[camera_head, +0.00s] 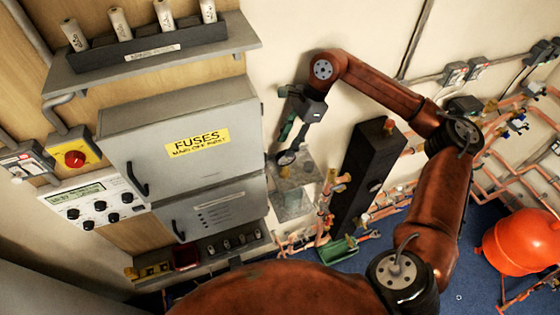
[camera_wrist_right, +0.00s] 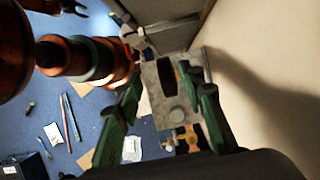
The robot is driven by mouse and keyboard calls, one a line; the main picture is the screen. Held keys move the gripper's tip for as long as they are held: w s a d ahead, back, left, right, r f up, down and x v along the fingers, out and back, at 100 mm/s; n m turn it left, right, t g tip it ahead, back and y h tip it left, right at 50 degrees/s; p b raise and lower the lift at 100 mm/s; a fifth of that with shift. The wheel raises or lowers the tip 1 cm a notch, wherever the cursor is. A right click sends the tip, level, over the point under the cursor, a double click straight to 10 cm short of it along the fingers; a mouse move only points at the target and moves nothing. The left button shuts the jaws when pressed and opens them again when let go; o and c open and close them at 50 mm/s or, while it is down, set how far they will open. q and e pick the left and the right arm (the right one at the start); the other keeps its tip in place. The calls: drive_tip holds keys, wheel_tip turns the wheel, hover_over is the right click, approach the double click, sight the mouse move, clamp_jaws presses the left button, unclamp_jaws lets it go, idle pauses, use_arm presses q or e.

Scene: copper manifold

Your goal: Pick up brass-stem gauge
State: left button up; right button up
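My right gripper (camera_head: 288,144) hangs beside the fuse cabinet, over a grey metal plate (camera_head: 292,203). In the right wrist view its two green fingers stand wide apart (camera_wrist_right: 163,108), with the plate (camera_wrist_right: 152,90) showing between them. A dark round thing (camera_head: 287,157) shows at the fingertips in the head view; I cannot tell whether it is the gauge or part of the gripper. No gauge with a brass stem can be made out for certain.
The grey fuse cabinet (camera_head: 185,140) stands left of the gripper, a tall black box (camera_head: 366,175) right of it. Copper pipes with brass valves (camera_head: 335,185) lie close below. A green item (camera_head: 338,250) and a red-orange tank (camera_head: 522,248) are near the blue floor.

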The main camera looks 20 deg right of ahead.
sight(286, 164)
wheel_tip(286, 164, down, 4)
drive_tip(key=b, duration=0.3)
drive_tip(key=shift+r, duration=0.15)
drive_tip(key=f+b, duration=0.2)
drive_tip(key=shift+w+f+b, duration=0.2)
drive_tip(key=shift+f+b, duration=0.05)
drive_tip(key=shift+b, duration=0.15)
drive_tip(key=shift+f, duration=0.15)
drive_tip(key=shift+a+f, duration=0.1)
drive_tip(key=shift+f, duration=0.15)
drive_tip(key=shift+a+f, duration=0.15)
drive_tip(key=shift+f, duration=0.2)
drive_tip(key=p+x, duration=0.2)
drive_tip(key=x, duration=0.4)
drive_tip(key=shift+w+p, duration=0.15)
drive_tip(key=shift+p, duration=0.25)
drive_tip(key=shift+f, duration=0.3)
use_arm(q)
drive_tip(key=f, duration=0.3)
drive_tip(key=shift+s+f, duration=0.4)
use_arm(e)
drive_tip(key=shift+c, duration=0.3)
